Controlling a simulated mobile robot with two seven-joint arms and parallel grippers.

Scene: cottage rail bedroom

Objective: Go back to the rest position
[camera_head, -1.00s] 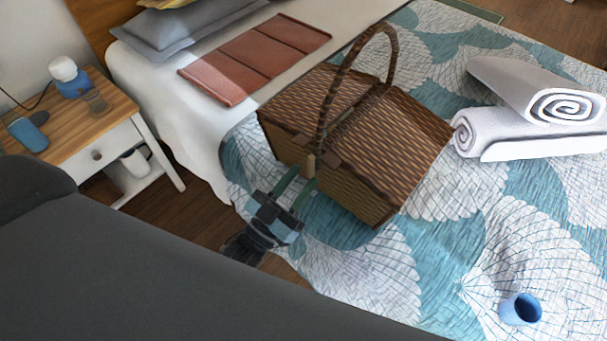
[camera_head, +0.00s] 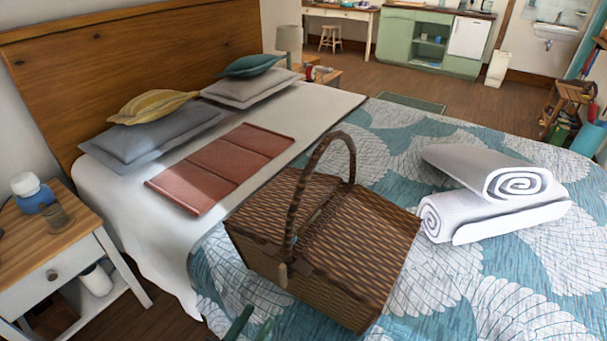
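Only the green fingertips of my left gripper (camera_head: 251,327) show, at the bottom edge of the head view. They stand apart with a gap between them and nothing in it. They are just below the near side of the wicker picnic basket (camera_head: 340,270), apart from it in the picture. The basket stands upright on the bed, its lids down and its arched handle raised. The rest of my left arm is below the frame. My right gripper is out of view.
The bed (camera_head: 480,285) holds two rolled white towels (camera_head: 500,205), a folded reddish-brown item (camera_head: 222,168) and several pillows. Wooden floor is open beyond the bed.

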